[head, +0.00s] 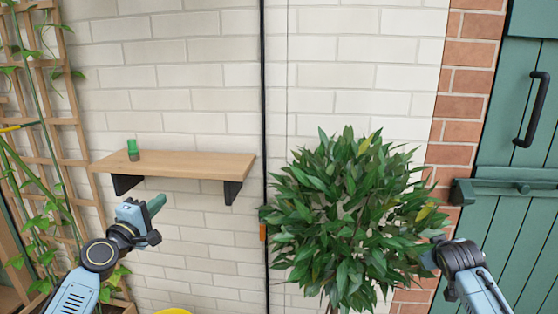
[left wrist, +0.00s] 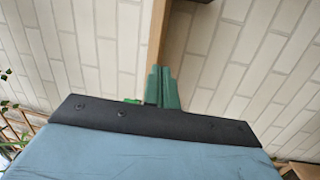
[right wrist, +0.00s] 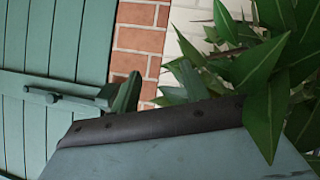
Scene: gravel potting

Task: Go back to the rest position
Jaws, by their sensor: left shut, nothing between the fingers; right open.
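My left gripper (head: 153,204) is raised in front of the white brick wall, below the wooden shelf in the head view. Its green fingers are together and empty, and they also show closed in the left wrist view (left wrist: 162,87). My right arm comes in at the lower right of the head view, and its gripper end is beside the leafy bush, with the fingers not clear there. In the right wrist view my right gripper (right wrist: 158,88) has its green fingers apart, with nothing seen between them.
The wooden shelf (head: 190,164) holds a small green pot-like item (head: 133,150) at its left. A bush (head: 350,215) stands close to my right gripper. A trellis (head: 75,120) with vines is at left, a green door (head: 520,200) at right. A yellow rim shows at the bottom.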

